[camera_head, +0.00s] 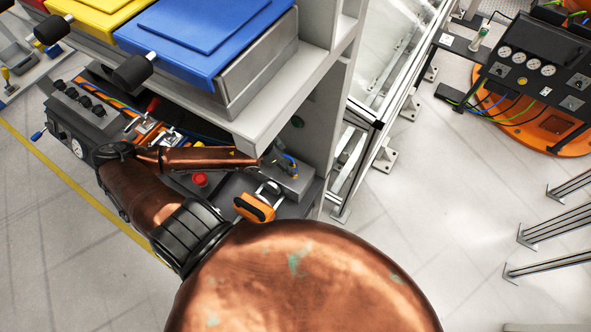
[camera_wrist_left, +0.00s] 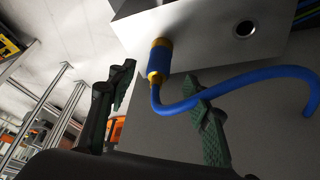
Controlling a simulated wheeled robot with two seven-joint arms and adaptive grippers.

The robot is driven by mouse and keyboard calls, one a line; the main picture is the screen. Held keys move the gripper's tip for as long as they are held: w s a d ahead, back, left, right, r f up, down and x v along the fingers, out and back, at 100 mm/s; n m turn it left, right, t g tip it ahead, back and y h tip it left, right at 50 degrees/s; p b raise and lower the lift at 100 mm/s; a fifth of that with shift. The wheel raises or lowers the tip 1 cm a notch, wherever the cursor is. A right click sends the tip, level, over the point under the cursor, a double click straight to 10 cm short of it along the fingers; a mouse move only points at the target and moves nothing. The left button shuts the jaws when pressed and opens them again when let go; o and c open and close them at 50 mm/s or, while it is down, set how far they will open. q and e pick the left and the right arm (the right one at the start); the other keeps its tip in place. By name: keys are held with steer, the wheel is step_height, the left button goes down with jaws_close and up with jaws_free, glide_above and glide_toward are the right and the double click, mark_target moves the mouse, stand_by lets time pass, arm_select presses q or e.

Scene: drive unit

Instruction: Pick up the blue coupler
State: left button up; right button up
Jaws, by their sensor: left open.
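The blue coupler (camera_wrist_left: 158,62), a short blue cylinder with brass-yellow collars, is joined to the face of a pale grey block (camera_wrist_left: 205,20) in the left wrist view. A blue hose (camera_wrist_left: 240,82) runs from its lower end and curves to the right. My left gripper (camera_wrist_left: 160,82) is open, with one dark green finger on each side of the coupler's lower end and hose; I cannot tell whether either finger touches. In the head view my left gripper (camera_head: 284,166) is small beside the bench's right end, with blue showing at it. My right gripper is not in view.
A shelf with blue (camera_head: 205,35) and yellow (camera_head: 95,15) drawers overhangs the bench. An orange-handled item (camera_head: 254,208) and a red button (camera_head: 200,180) lie near my forearm. A glass-panelled frame (camera_head: 385,80) stands right of the bench.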

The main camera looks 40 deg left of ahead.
arm_select(q)
steer(key=p+x, duration=0.1)
steer(key=x, duration=0.5)
steer(key=shift+w+d+f, duration=0.1)
steer(key=shift+d+f, duration=0.05)
steer(key=shift+f, duration=0.15)
jaws_close()
